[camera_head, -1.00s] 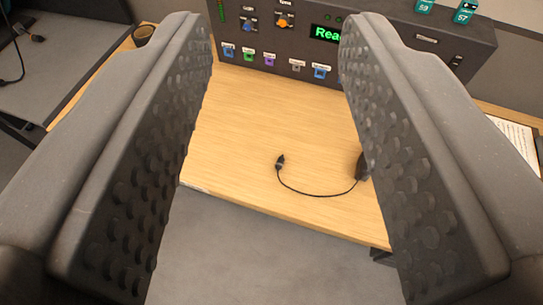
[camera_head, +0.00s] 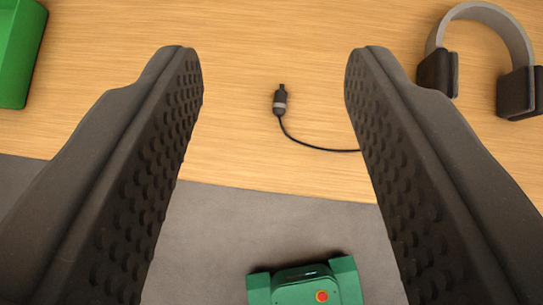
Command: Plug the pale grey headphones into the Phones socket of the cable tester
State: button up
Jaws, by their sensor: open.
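The pale grey headphones (camera_head: 492,30), with black ear cups, lie on the wooden table at the upper right, beyond the right finger. A thin black cable runs from behind the right finger to a small black plug (camera_head: 280,101) with a grey band. The plug lies on the table with its tip pointing away, toward the top of the picture. My gripper (camera_head: 272,62) is open and empty, its two studded fingers on either side of the plug and apart from it. The cable's join to the headphones is hidden by the right finger. The cable tester and its Phones socket are out of view.
A green box-like object (camera_head: 18,50) stands at the table's upper left. The table's front edge crosses the middle, with grey floor below it. A green device with an orange-red button (camera_head: 321,296) shows at the bottom. The table (camera_head: 230,150) around the plug is clear.

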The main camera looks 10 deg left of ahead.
aim_at(279, 107)
jog(key=shift+w+d+f+m+g+b, duration=0.4)
jog(key=shift+w+f, duration=0.95)
jog(key=shift+f, duration=3.6)
jog(key=shift+w+d+f+g+b, duration=0.1)
jog(key=shift+w+f+g, duration=0.95)
jog(key=shift+f, duration=3.95)
jog(key=shift+w+d+f+m+g+b, duration=0.2)
jog(key=shift+w+f, duration=1.45)
jog(key=shift+f, duration=3.3)
grip_shut()
jog(key=shift+r, duration=0.15)
jog(key=shift+r+p, duration=0.65)
jog(key=shift+r, duration=1.7)
jog(key=shift+d, duration=0.1)
